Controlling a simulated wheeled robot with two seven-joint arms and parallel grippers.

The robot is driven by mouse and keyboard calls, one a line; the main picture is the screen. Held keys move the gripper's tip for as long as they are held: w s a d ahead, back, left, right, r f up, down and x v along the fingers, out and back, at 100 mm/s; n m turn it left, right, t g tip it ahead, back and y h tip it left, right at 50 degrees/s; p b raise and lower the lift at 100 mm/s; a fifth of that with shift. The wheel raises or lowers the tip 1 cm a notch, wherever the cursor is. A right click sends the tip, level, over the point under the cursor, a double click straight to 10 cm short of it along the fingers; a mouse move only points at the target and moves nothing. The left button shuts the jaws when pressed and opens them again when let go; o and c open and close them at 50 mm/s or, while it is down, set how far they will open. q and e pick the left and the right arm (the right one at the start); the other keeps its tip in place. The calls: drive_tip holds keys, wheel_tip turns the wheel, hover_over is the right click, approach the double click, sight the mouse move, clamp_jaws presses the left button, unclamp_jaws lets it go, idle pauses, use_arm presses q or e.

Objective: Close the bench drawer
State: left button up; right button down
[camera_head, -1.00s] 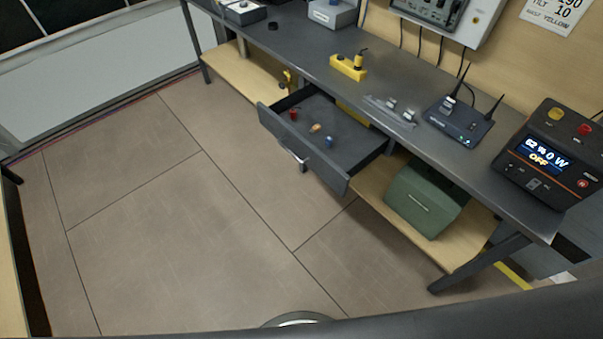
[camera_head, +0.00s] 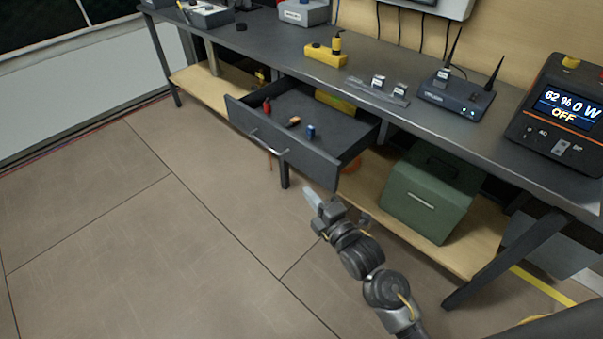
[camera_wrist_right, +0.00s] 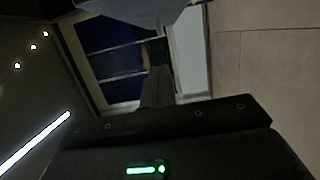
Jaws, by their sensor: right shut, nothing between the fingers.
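The bench drawer (camera_head: 335,162) is pulled out from under the dark workbench (camera_head: 262,52). A bar handle (camera_head: 268,143) runs across its dark front. Inside lie a red item (camera_head: 266,105), an orange-brown item (camera_head: 294,122) and a blue item (camera_head: 310,132). My right gripper (camera_head: 309,196) is shut and empty, in front of and below the drawer's right front corner, apart from it in the head view. In the right wrist view a grey shape (camera_wrist_right: 130,14) fills the top edge; I cannot tell what it is. My left gripper is not in view.
A green case (camera_head: 425,200) stands on the lower wooden shelf (camera_head: 372,215), right of the drawer. A yellow block (camera_head: 326,56), a router with antennas (camera_head: 456,97) and a power unit (camera_head: 560,110) stand on the bench top. The floor (camera_head: 130,235) before the drawer is clear.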

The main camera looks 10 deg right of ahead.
sight(301, 165)
drive_tip(key=w, duration=1.1)
drive_tip(key=shift+w+a, duration=0.25)
drive_tip(key=shift+a, duration=0.05)
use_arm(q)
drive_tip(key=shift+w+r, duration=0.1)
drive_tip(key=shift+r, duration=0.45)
use_arm(e)
drive_tip(key=shift+d, duration=0.1)
